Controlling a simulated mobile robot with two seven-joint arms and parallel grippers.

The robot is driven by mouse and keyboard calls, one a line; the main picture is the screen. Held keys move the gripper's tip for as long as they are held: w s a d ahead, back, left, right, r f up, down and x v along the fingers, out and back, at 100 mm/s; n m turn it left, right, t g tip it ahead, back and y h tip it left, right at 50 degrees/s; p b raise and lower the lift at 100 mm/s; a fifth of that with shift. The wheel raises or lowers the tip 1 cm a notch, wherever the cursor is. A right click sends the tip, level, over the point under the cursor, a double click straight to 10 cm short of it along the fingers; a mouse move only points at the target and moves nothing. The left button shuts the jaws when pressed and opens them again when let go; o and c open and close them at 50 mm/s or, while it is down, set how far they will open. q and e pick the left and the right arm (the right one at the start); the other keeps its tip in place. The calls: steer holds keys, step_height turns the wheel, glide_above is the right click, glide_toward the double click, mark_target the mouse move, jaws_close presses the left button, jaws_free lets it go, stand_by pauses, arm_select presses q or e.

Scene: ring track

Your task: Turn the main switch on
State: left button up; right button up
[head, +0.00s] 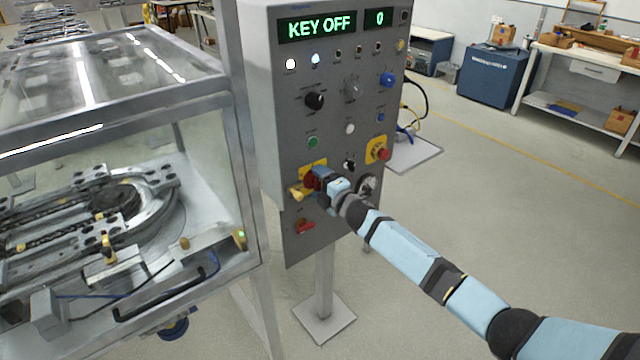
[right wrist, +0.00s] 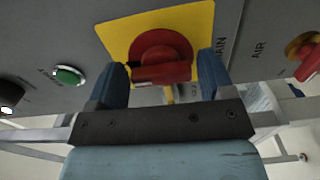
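The main switch (right wrist: 158,52) is a red rotary knob on a yellow plate, with the letters "AIN" readable beside it in the right wrist view. In the head view its yellow plate (head: 314,164) shows low on the grey control panel (head: 330,130), and my gripper partly hides the knob. My right gripper (right wrist: 163,76) is open, its two blue fingers on either side of the red knob. Gaps show between fingers and knob; contact is not clear. The panel display (head: 316,26) reads "KEY OFF" and a smaller one reads "0". My left gripper is not in view.
A red button on yellow (head: 378,150), a lower red handle (head: 304,227) and a green button (head: 312,143) sit near the switch. A glass-covered machine (head: 120,180) stands close on the left. Open floor lies to the right, before a blue cabinet (head: 493,78).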

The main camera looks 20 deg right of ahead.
steer(key=shift+o, duration=0.5)
steer(key=shift+s, duration=0.1)
steer(key=shift+s+d+f, duration=0.1)
steer(key=shift+s+d, duration=0.05)
steer(key=shift+s, duration=0.15)
steer(key=v, duration=1.3)
steer(key=s+a+f+m+g+h+p, duration=0.1)
steer(key=s+a+f+m+g+p, duration=0.1)
steer(key=s+m, duration=0.4)
steer(key=s+a+f+m+g+h+p, duration=0.1)
steer(key=s+m, duration=0.5)
steer(key=s, duration=1.1)
steer(key=s+a+f+m+g+h+p, duration=0.1)
steer(key=s+a+f+m+g+p, duration=0.2)
steer(key=s, duration=0.8)
step_height(320, 180, down, 3)
steer(key=a+m+p, duration=0.2)
steer(key=m+p, duration=0.1)
steer(key=p, duration=0.1)
steer(key=shift+s+m, duration=0.2)
steer(key=shift+m, duration=0.2)
